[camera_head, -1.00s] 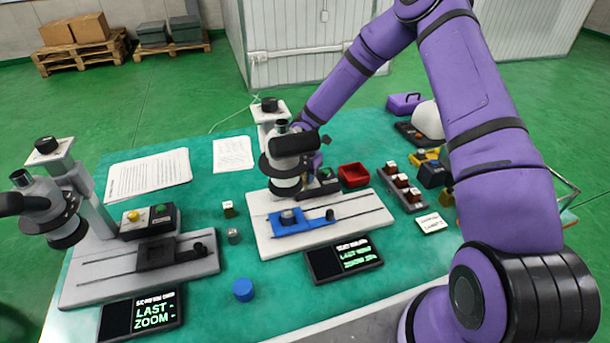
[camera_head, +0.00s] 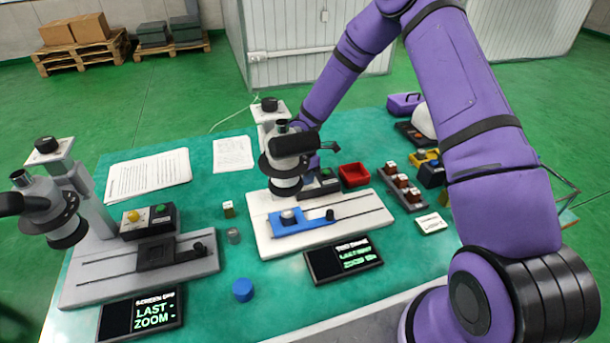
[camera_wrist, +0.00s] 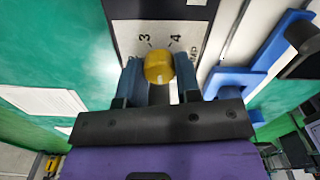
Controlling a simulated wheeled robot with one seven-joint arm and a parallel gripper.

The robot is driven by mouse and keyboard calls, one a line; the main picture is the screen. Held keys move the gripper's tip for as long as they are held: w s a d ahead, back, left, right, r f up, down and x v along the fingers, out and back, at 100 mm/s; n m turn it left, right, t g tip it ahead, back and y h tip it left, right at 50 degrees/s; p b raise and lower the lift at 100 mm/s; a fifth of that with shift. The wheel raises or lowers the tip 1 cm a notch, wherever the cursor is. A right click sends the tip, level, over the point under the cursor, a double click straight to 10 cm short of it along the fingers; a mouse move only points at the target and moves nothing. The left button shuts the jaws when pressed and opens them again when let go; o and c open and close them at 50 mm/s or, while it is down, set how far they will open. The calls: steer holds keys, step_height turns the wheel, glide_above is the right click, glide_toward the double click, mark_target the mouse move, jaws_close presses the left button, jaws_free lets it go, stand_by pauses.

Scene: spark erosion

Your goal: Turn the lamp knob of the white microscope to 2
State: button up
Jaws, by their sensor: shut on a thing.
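The white microscope (camera_head: 275,133) stands mid-table on a white base (camera_head: 345,228), with a blue stage (camera_head: 305,228) on it. Its lamp box (camera_head: 327,184) is partly hidden behind the microscope head. In the wrist view, the yellow lamp knob (camera_wrist: 158,67) sits on the box's pale dial face (camera_wrist: 130,32), where the numbers 3 and 4 show beyond it. My gripper (camera_wrist: 159,80) is shut on the knob, one blue finger on each side. The knob's pointer cannot be made out, and other numbers are hidden. In the head view, my gripper is mostly hidden behind the microscope.
A grey microscope (camera_head: 92,200) with its own lamp box (camera_head: 150,220) stands at the left. A red tray (camera_head: 354,175) is right of the white microscope. A screen (camera_head: 344,259) and a blue cylinder (camera_head: 243,289) lie in front. Papers (camera_head: 150,174) lie behind.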

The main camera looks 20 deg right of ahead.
steer(key=m, duration=0.4)
steer(key=shift+a+m, duration=0.1)
steer(key=shift+m, duration=0.2)
steer(key=m, duration=0.4)
steer(key=shift+m, duration=0.3)
steer(key=m, duration=0.4)
steer(key=shift+w, duration=0.1)
steer(key=shift+m, duration=2.5)
steer(key=o, duration=0.9)
steer(key=shift+r, duration=0.1)
step_height(320, 180, up, 11)
steer(key=shift+f, duration=0.2)
